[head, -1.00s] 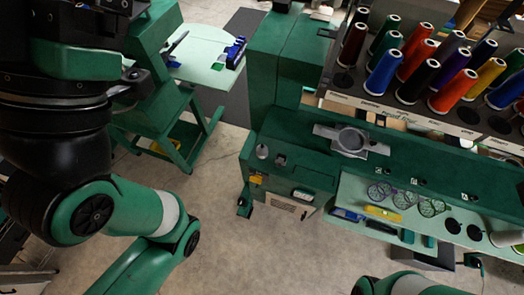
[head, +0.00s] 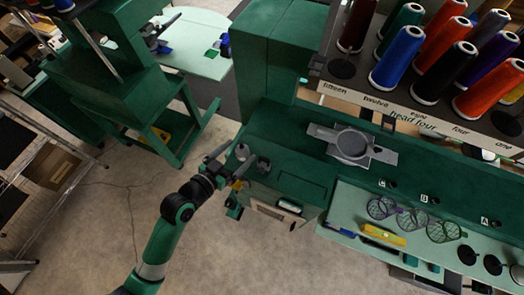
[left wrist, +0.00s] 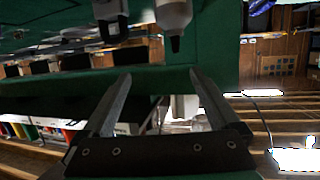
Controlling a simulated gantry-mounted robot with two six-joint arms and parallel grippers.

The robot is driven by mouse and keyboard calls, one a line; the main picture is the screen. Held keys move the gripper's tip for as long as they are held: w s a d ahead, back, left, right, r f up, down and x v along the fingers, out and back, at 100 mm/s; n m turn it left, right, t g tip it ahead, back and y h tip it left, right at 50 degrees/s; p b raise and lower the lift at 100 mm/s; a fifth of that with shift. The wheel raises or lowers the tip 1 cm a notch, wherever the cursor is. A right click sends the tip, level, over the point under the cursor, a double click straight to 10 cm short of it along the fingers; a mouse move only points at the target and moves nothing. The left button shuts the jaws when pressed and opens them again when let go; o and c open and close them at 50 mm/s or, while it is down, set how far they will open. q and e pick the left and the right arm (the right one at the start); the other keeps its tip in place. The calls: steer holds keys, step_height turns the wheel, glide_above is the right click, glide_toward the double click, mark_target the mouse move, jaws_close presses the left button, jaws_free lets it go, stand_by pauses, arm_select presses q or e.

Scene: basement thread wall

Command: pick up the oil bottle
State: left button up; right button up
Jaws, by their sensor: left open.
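The oil bottle looks to be the small pale bottle (head: 242,152) standing on the near left corner of the green machine bench. In the left wrist view a white bottle with a dark tip (left wrist: 174,16) shows upside down at the top edge, beyond the fingertips. My left gripper (head: 233,160) is open and empty, just to the left of the bottle in the head view. Its two spread fingers also show in the left wrist view (left wrist: 158,78). I cannot tell if a finger touches the bottle. My right gripper is not in view.
A small dark-topped item (head: 263,167) stands close to the right of the bottle. A grey ring-shaped fixture (head: 352,146) lies farther right on the bench. Thread cones (head: 398,57) stand on a rack at the upper right. Concrete floor is open at the left.

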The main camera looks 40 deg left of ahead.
mark_target(240, 155)
arm_select(q)
steer(key=shift+n+g+y, duration=0.3)
steer(key=shift+g, duration=0.2)
steer(key=s+f, duration=0.2)
steer(key=f, duration=0.1)
steer(key=s+a+f, duration=0.1)
steer(key=f, duration=0.1)
steer(key=shift+a+f+b, duration=0.1)
steer(key=shift+f+b, duration=0.05)
steer(key=shift+b, duration=0.2)
steer(key=x, duration=0.9)
steer(key=b+x, duration=0.1)
steer(key=x, duration=0.1)
steer(key=shift+a, duration=0.3)
steer(key=c, duration=1.5)
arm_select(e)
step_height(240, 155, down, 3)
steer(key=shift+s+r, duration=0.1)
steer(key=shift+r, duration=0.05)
